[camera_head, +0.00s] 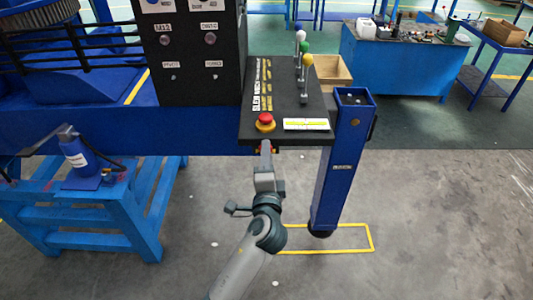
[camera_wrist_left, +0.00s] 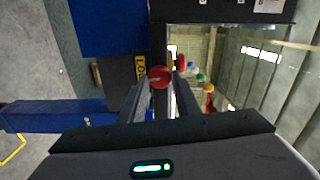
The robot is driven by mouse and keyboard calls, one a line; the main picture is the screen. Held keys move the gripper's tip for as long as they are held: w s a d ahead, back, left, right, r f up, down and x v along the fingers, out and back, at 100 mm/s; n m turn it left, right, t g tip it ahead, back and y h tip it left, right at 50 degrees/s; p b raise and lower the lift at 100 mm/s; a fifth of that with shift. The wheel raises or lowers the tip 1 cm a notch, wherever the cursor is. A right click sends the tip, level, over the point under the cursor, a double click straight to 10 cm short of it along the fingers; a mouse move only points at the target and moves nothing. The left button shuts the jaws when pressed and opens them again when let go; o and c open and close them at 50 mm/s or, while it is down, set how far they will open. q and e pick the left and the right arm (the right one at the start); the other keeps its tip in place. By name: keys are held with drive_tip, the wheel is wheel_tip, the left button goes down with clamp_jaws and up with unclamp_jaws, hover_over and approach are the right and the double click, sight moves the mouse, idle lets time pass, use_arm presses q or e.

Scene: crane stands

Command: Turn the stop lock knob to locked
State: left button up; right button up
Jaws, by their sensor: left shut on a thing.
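The stop lock knob is a round red knob (camera_wrist_left: 160,77) with a pale mark across its face, seen in the left wrist view beside a yellow label (camera_wrist_left: 140,67). My left gripper (camera_wrist_left: 163,88) is shut on this knob, one finger on each side. In the head view my left gripper (camera_head: 266,150) reaches up to the front edge of the black control console (camera_head: 285,88); the knob is hidden there by the gripper and console edge. The pale mark is too small to read the knob's setting surely. My right gripper is not in view.
A red mushroom button (camera_head: 265,120) on a yellow base sits on the console top just above my gripper. Levers with white, green and yellow balls (camera_head: 307,60) stand behind. A blue post (camera_head: 342,165) is close on the right. A blue stand (camera_head: 85,205) is at left.

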use_arm(q)
drive_tip(key=shift+m, duration=0.6)
drive_tip(key=o, duration=1)
drive_tip(key=shift+s+b, duration=3.25)
drive_tip(key=shift+s, duration=5.5)
